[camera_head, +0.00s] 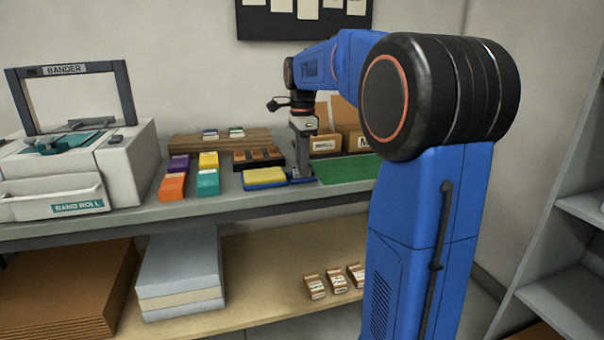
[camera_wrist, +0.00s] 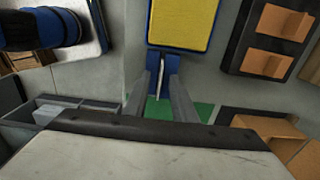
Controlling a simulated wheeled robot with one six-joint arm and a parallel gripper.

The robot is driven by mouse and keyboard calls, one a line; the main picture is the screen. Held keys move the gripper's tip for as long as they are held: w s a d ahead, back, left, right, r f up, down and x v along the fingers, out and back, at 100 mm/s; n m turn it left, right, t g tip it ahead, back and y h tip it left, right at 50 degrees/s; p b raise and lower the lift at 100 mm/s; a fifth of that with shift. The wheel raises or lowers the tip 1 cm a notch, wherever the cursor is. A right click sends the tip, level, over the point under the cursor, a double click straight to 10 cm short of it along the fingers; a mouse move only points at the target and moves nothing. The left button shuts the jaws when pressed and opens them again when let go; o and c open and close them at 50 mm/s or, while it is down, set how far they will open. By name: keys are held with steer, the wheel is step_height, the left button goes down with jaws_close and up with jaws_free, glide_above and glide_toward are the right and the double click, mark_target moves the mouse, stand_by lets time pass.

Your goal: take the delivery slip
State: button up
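In the wrist view my gripper's two grey fingers (camera_wrist: 162,85) stand slightly apart. The head view does not show the slip clearly.
The yellow pad in a blue tray (camera_head: 265,177) lies close to the left. A dark rack with brown blocks (camera_head: 258,157) and a green mat (camera_head: 350,168) are near. Cardboard boxes (camera_head: 350,135) stand behind, and coloured boxes (camera_head: 207,182) and the bander (camera_head: 75,165) to the left.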

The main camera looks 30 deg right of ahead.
jaws_close()
